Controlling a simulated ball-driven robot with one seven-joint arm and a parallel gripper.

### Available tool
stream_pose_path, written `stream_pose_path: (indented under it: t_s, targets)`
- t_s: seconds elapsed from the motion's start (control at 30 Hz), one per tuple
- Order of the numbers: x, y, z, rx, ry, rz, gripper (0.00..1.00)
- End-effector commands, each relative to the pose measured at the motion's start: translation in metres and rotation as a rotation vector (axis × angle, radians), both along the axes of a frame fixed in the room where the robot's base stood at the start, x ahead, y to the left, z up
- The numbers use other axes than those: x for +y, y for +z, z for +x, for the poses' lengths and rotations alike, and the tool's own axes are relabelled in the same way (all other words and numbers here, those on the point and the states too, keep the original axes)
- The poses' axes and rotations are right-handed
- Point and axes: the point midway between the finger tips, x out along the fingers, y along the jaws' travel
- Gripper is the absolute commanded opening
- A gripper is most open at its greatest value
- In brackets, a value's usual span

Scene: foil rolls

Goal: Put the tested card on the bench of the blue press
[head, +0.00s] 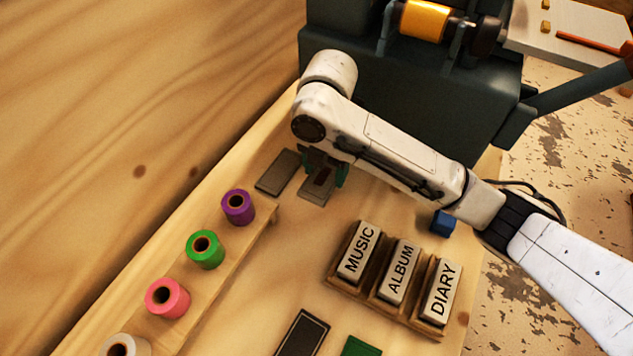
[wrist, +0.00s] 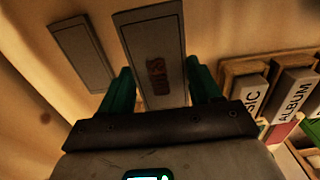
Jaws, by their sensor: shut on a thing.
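A grey card (wrist: 153,45) with a thin dark border and a reddish-brown mark lies between the teal fingers of my gripper (wrist: 162,86) in the wrist view. My gripper is shut on it; one finger is at each side. In the head view the card (head: 314,192) is partly hidden under my gripper (head: 323,172), low over the wooden bench. A plain grey plate (head: 277,173) lies just left of it; it also shows in the wrist view (wrist: 82,52). A dark blue-green press (head: 440,110) with a gold roll (head: 424,20) stands behind my arm. I cannot tell whether it is the blue press.
A wooden rack (head: 378,296) holds blocks marked MUSIC, ALBUM and DIARY. Several foil rolls, including a purple one (head: 238,207), stand along a wooden strip at left. A blue block (head: 443,222), a black card (head: 302,334) and a green card (head: 361,346) lie nearby. A pale board (head: 570,32) is at top right.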

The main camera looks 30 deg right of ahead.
Motion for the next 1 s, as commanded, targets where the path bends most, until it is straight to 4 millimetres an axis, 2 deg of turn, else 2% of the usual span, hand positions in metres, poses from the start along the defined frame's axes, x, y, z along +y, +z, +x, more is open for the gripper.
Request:
stream_pose_path:
  t_s: [0.07,0.2,0.37,0.6,0.97,1.0]
  targets:
    - [0.003,-0.011,0.008,-0.001,-0.002,-0.003,0.32]
    - [0.007,-0.019,0.015,-0.002,-0.001,-0.002,0.32]
    - [0.011,-0.027,0.021,-0.002,-0.001,-0.002,0.32]
    - [0.009,-0.056,0.021,-0.002,-0.002,-0.003,0.32]
    - [0.01,-0.06,0.021,-0.003,-0.002,-0.002,0.32]
    - [0.01,-0.06,0.021,-0.003,-0.001,-0.002,0.65]
